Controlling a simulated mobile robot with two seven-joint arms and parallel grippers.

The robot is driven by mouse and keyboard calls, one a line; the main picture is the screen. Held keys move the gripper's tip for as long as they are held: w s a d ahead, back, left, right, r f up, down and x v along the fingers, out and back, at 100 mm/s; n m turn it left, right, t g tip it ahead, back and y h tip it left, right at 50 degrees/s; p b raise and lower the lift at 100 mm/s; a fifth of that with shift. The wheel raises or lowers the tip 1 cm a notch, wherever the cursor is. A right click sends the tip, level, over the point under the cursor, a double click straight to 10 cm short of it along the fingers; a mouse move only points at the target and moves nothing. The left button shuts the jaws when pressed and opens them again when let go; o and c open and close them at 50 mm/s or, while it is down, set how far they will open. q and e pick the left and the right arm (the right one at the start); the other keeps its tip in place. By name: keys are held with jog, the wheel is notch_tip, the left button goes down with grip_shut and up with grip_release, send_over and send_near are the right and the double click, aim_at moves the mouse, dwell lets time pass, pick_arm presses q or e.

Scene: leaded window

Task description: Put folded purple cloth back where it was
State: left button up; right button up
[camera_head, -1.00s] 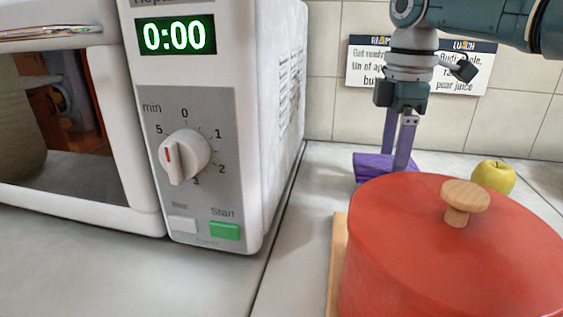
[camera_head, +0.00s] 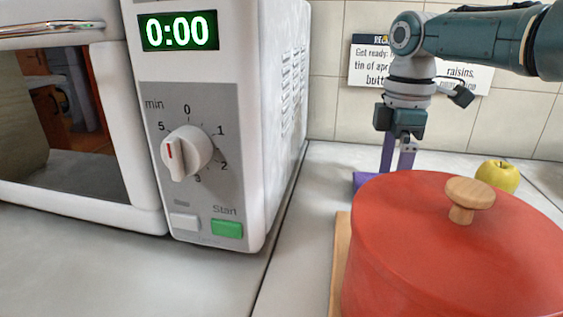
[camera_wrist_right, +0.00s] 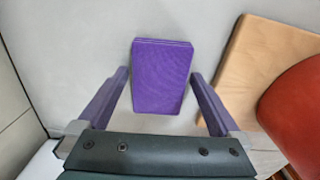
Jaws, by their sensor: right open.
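The folded purple cloth (camera_wrist_right: 162,76) is a flat rectangle over the grey counter in the right wrist view. Its near end lies between the two purple fingers of my right gripper (camera_wrist_right: 158,77), with a gap on either side. The gripper is open. In the head view only a small purple patch of the cloth (camera_head: 361,181) shows at the pot's left rim. The right gripper (camera_head: 397,165) points down there, its fingertips hidden behind the pot. My left gripper is not in view.
A red pot (camera_head: 440,240) with a wooden knob stands on a wooden board (camera_head: 340,265), close in front of the right gripper. A white microwave (camera_head: 285,130) stands at left. A yellow apple (camera_head: 497,176) sits behind the pot. Cards (camera_head: 362,65) hang on the tiled wall.

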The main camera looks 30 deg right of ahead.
jog(key=shift+b, duration=0.3)
notch_tip(320, 180, up, 10)
jog(key=p, duration=0.1)
jog(key=shift+w, duration=0.1)
